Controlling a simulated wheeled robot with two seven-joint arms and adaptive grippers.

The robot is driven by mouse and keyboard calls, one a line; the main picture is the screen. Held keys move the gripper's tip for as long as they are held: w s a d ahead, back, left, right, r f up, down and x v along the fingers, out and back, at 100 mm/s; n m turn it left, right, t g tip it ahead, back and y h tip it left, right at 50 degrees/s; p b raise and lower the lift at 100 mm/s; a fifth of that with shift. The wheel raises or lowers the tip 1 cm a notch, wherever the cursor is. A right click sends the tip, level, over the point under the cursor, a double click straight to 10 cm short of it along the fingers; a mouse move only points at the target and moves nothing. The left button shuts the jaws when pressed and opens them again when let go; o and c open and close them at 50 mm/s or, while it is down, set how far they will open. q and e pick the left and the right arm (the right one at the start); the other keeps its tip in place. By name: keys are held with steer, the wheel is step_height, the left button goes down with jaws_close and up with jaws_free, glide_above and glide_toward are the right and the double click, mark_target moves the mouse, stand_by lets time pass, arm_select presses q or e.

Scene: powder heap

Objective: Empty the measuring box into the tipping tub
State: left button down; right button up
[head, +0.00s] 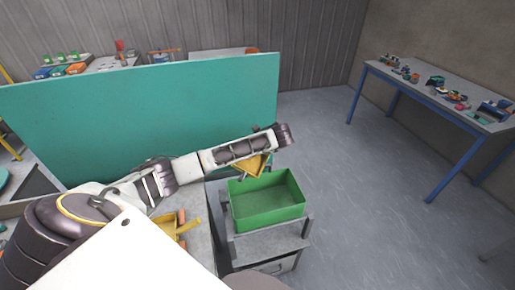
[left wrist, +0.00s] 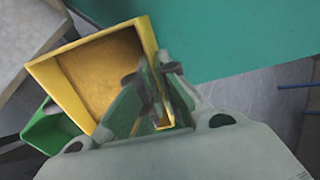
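The yellow measuring box (left wrist: 72,87) is held in my left gripper (left wrist: 158,88), whose fingers close on one of its walls in the left wrist view. Its inside looks tan-brown; I cannot tell powder from bare wall. In the head view, the box (head: 256,166) shows partly below my left gripper (head: 272,147), tilted and above the back of the green tipping tub (head: 282,209). The tub stands upright, and its visible inside is plain green. A corner of the tub also shows in the left wrist view (left wrist: 48,133). My right gripper is not in view.
The tub rests on a grey stand (head: 270,243). A teal panel (head: 130,115) rises behind my arm. A yellow and orange object (head: 184,226) lies on the worktop beside the stand. A blue-legged table (head: 440,100) with small items stands at the right; the floor between is clear.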

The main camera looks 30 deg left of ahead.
arm_select(q)
steer(key=shift+s+d+r+t+y, duration=0.1)
steer(key=shift+s+d+t+y, duration=0.1)
steer(key=shift+d+t+y, duration=0.25)
steer(key=shift+s+d+r+t+y, duration=0.1)
steer(key=shift+s+d+t+y, duration=0.25)
steer(key=shift+y, duration=0.3)
steer(key=shift+s+d+f+y+b, duration=0.1)
steer(key=shift+d+y+b, duration=0.4)
steer(key=shift+b, duration=0.95)
steer(key=shift+s+d+t+y+b, duration=0.15)
steer(key=shift+d+t+y+b, duration=0.2)
steer(key=shift+b, duration=0.5)
steer(key=shift+s+d+f+t+y, duration=0.3)
steer(key=shift+d+y, duration=0.15)
steer(key=shift+y, duration=0.1)
steer(key=shift+s+d+f+t+y, duration=0.15)
steer(key=shift+s+d+t+y, duration=0.1)
steer(key=shift+d+y, duration=0.2)
steer(key=s+d+f+t+y+b, duration=0.4)
steer(key=d+y, duration=0.4)
steer(key=y, duration=0.1)
steer(key=shift+s+d+t+y+b, duration=0.35)
steer(key=shift+d+t+b, duration=0.05)
